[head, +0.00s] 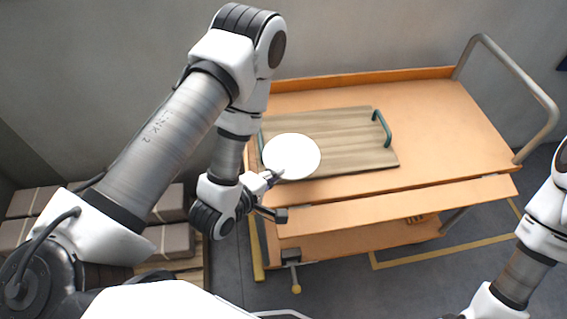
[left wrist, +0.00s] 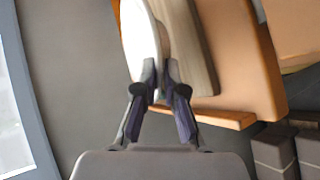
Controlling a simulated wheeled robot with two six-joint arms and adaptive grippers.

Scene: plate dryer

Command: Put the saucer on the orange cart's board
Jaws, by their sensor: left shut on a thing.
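The white saucer (head: 292,155) shows in the head view over the left part of the wooden board (head: 350,140). My left gripper (head: 278,183) is shut on the near edge of the saucer. The left wrist view shows the saucer (left wrist: 139,38) between its fingertips (left wrist: 161,72), with the board (left wrist: 190,45) behind it. I cannot tell whether the saucer touches the board. The board lies on the orange cart (head: 440,120) and has green handles. Only a dark bit of my right gripper (head: 452,316) shows at the bottom edge; its jaws cannot be made out.
The cart has a metal push handle (head: 515,85) at the right and a dark clamp (head: 291,258) at its front left. Brown boxes (head: 172,243) are stacked on the floor at the left. The cart's top right of the board is clear.

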